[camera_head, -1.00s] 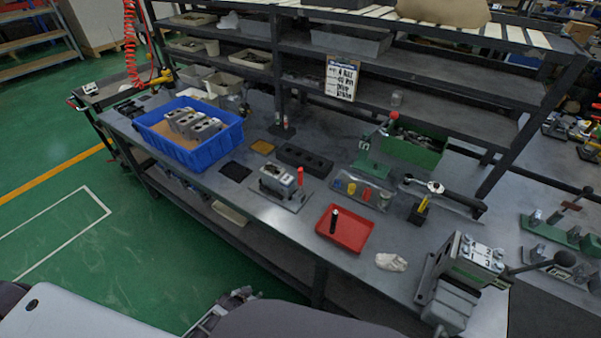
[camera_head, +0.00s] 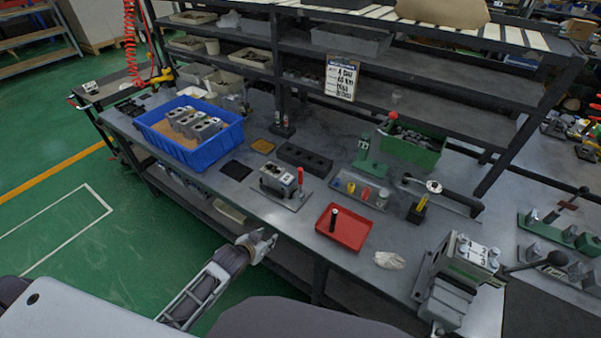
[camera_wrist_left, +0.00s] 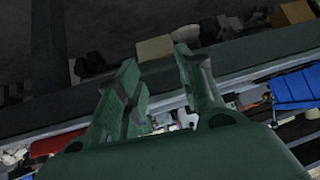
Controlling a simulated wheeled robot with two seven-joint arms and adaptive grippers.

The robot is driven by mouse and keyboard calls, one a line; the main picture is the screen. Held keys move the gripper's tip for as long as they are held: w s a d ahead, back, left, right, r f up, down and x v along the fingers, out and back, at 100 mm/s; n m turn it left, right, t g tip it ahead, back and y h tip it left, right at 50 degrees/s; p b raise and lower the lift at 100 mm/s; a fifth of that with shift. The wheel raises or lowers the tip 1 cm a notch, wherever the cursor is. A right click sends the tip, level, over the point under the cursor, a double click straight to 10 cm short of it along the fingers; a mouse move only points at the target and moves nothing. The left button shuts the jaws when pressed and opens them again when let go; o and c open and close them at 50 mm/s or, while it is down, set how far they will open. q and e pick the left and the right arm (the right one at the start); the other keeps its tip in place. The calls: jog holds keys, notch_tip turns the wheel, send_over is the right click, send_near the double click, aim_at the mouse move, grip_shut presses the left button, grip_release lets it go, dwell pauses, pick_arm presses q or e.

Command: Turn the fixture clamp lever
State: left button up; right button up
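A small fixture (camera_head: 291,197) on a grey plate sits near the bench's front edge in the head view. It holds a grey metal valve block (camera_head: 277,179). A lever with a red upright grip (camera_head: 300,175) stands at the block's right side. My left gripper (camera_head: 268,240) is in front of the bench's front edge, below and left of the fixture and apart from it. In the left wrist view its two green fingers (camera_wrist_left: 160,62) are spread with nothing between them. I cannot pick out the fixture lever in the wrist view. My right gripper is not in view.
A blue crate (camera_head: 228,140) with valve blocks stands left. A red tray (camera_head: 360,238) with a black cylinder lies right of the fixture. A green lever clamp (camera_head: 366,165), a dark holed block (camera_head: 304,159) and a vise-like unit (camera_head: 459,262) are also on the bench. Shelves rise behind.

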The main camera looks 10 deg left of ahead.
pick_arm(q)
jog(key=shift+t, duration=0.4)
jog(key=r, duration=0.1)
jog(key=w+r, duration=0.1)
jog(key=r, duration=0.2)
jog(key=shift+w+d, duration=0.2)
jog(key=shift+d, duration=0.15)
jog(key=w+r+t+h, duration=0.1)
jog(key=r, duration=0.1)
jog(key=w+r+m+t+h, duration=0.1)
jog(key=w+r, duration=0.1)
jog(key=w+r+t+h, duration=0.1)
jog(key=shift+w+d+r+t, duration=0.1)
jog(key=shift+w+r+t, duration=0.1)
jog(key=shift+r+t, duration=0.15)
notch_tip(320, 180, up, 7)
jog(key=w+m+t+h, duration=0.1)
jog(key=m+h, duration=0.1)
jog(key=h, duration=0.3)
jog(key=shift+f+m+p, duration=0.2)
jog(key=shift+m+p, duration=0.1)
jog(key=shift+m, duration=0.1)
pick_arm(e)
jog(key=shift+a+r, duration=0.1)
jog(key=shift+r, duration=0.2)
